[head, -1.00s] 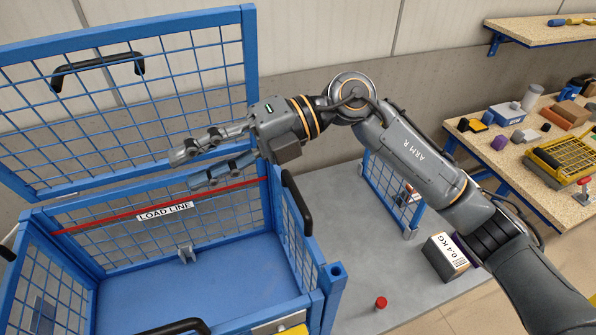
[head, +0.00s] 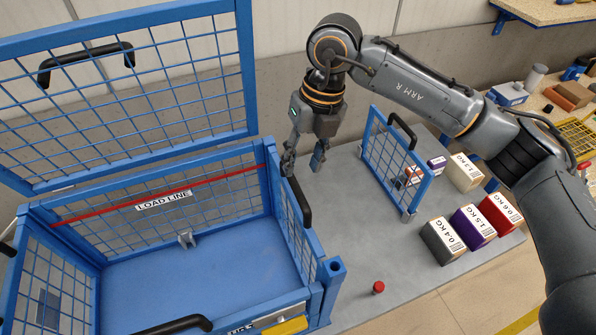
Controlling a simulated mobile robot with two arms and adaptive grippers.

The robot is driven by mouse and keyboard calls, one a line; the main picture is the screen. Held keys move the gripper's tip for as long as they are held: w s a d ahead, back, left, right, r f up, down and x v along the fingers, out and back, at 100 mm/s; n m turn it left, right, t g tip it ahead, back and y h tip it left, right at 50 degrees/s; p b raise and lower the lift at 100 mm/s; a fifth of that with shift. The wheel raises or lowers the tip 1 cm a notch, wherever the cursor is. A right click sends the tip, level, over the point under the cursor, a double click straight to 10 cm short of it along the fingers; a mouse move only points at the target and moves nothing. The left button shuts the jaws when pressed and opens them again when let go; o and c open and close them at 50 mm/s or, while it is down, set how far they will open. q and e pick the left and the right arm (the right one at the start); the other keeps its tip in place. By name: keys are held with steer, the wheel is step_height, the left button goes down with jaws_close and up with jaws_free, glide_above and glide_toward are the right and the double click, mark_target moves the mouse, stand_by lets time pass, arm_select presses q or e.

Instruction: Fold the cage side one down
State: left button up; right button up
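A blue mesh cage (head: 334,268) stands at the left with its floor empty. Its back panel carries a red stripe and a LOAD LINE label (head: 164,201). A larger mesh panel (head: 245,75) with a black handle (head: 86,64) stands raised behind and above it. The cage's right mesh side (head: 288,222) is upright, with a black handle (head: 299,201) on top. Which panel is side one, I cannot tell. My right gripper (head: 303,165) points down just beyond that right side's far end, fingers apart with nothing between them. My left gripper is not in view.
A separate small blue mesh panel (head: 396,162) with a black handle stands upright on the grey platform (head: 345,215). Weight-marked boxes (head: 442,241) and a small red-capped item (head: 378,287) are to the right. A cluttered workbench (head: 535,103) is at the far right.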

mark_target(297, 184)
steer(key=shift+s+a+f+p, duration=0.1)
steer(key=shift+a+f+p, duration=0.1)
steer(key=shift+f, duration=0.65)
steer(key=shift+s+a+f+p, duration=0.1)
steer(key=shift+a+f+p, duration=0.05)
steer(key=shift+f, duration=0.75)
steer(key=shift+a+f+p, duration=0.2)
steer(key=shift+f, duration=0.65)
jaws_close()
